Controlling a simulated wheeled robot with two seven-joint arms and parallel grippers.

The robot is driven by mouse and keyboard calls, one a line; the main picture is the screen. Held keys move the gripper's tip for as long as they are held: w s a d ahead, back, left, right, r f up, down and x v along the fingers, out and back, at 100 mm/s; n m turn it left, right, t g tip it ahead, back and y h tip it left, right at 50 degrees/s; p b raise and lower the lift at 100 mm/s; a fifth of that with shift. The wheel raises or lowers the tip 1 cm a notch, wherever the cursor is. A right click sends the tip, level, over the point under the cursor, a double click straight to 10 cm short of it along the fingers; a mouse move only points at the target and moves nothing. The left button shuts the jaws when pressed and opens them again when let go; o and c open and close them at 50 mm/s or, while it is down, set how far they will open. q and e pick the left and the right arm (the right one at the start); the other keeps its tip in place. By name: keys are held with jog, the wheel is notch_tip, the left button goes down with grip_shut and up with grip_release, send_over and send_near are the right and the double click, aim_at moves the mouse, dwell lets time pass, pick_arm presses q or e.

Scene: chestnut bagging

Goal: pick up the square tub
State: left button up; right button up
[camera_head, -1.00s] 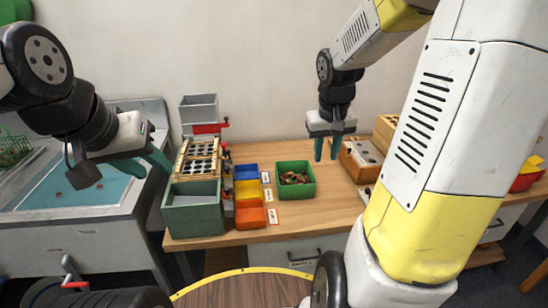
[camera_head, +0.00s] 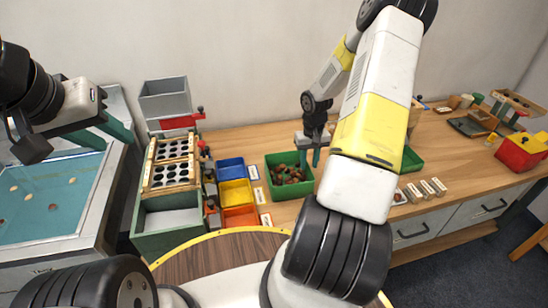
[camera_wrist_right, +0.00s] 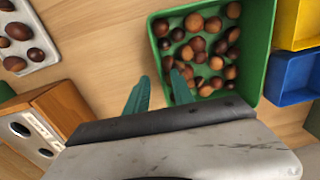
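The square tub (camera_head: 287,193) is green and holds several brown chestnuts; it stands on the wooden bench in the head view. It also shows in the right wrist view (camera_wrist_right: 258,48). My right gripper (camera_head: 311,158) is at the tub's right rim, fingers pointing down. In the right wrist view the right gripper (camera_wrist_right: 158,92) is open, with one finger outside the tub's wall and the other over its inside. I cannot tell how far down the fingers reach. My left gripper (camera_head: 103,134) is open and empty near the sink.
Blue (camera_head: 231,168), yellow (camera_head: 236,193) and orange (camera_head: 240,217) bins stand left of the tub. Another green tub (camera_head: 411,159) is partly hidden behind my right arm.

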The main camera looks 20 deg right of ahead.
aim_at(306, 179)
notch_tip(306, 179, down, 5)
jog(key=shift+a+r, duration=0.1)
jog(key=shift+a, duration=0.05)
grip_shut()
dwell(1.4)
